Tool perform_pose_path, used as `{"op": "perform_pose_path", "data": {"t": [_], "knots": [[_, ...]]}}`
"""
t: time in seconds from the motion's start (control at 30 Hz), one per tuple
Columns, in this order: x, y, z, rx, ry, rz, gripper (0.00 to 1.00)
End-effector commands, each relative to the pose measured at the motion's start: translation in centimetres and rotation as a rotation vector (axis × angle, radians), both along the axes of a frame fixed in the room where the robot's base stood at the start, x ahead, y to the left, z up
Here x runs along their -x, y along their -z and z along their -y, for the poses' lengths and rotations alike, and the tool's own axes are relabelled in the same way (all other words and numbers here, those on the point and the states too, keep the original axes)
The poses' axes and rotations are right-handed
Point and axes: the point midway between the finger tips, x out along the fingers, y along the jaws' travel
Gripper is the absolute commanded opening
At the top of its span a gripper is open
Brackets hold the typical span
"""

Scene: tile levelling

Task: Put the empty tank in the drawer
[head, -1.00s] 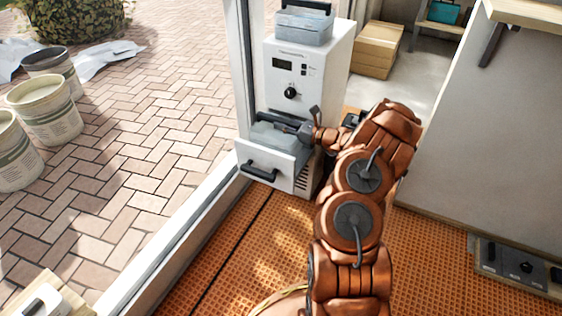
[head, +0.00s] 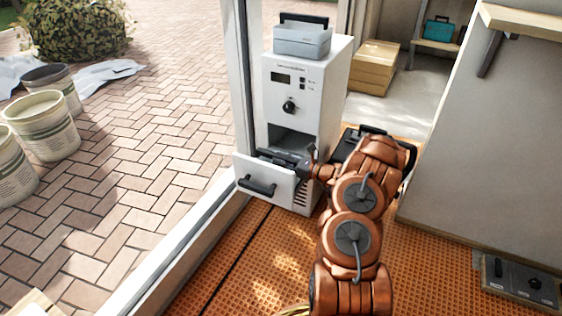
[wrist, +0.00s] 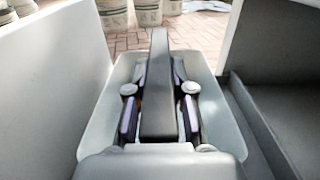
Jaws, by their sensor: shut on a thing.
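The white machine (head: 325,85) stands by the door frame with its drawer (head: 280,190) pulled out at the front. My gripper (head: 290,158) reaches down at the drawer opening. In the wrist view my gripper (wrist: 158,98) is shut on the upright dark handle of a pale translucent tank (wrist: 97,125). That tank sits down between the drawer walls (wrist: 50,75). Whether it rests on the drawer floor is hidden. In the head view the drawer front and my gripper mostly hide it. A second pale grey tank (head: 300,42) with a dark handle stands on top of the machine.
A dark case (head: 350,148) lies behind my arm, right of the machine. Cardboard boxes (head: 373,68) stand farther back. A grey panel (head: 475,150) bounds the right side. Buckets (head: 45,125) stand on the paving at left. The orange grid floor before the drawer is clear.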

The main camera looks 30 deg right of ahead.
Motion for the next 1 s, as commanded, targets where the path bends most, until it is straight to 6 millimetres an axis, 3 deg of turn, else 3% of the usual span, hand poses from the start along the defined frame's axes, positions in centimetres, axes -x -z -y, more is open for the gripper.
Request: {"op": "perform_pose_path", "data": {"t": [0.17,0.2,0.43,0.8,1.0], "knots": [[0.0,0.2,0.0,0.0,-0.001,0.0,0.0],[0.0,0.3,0.0,-0.001,-0.001,-0.001,0.24],[0.0,0.2,0.0,0.0,-0.001,0.0,0.47],[0.0,-0.2,0.1,0.0,0.0,0.001,0.47],[2.4,-0.3,1.6,-0.001,0.004,-0.001,0.47]]}}
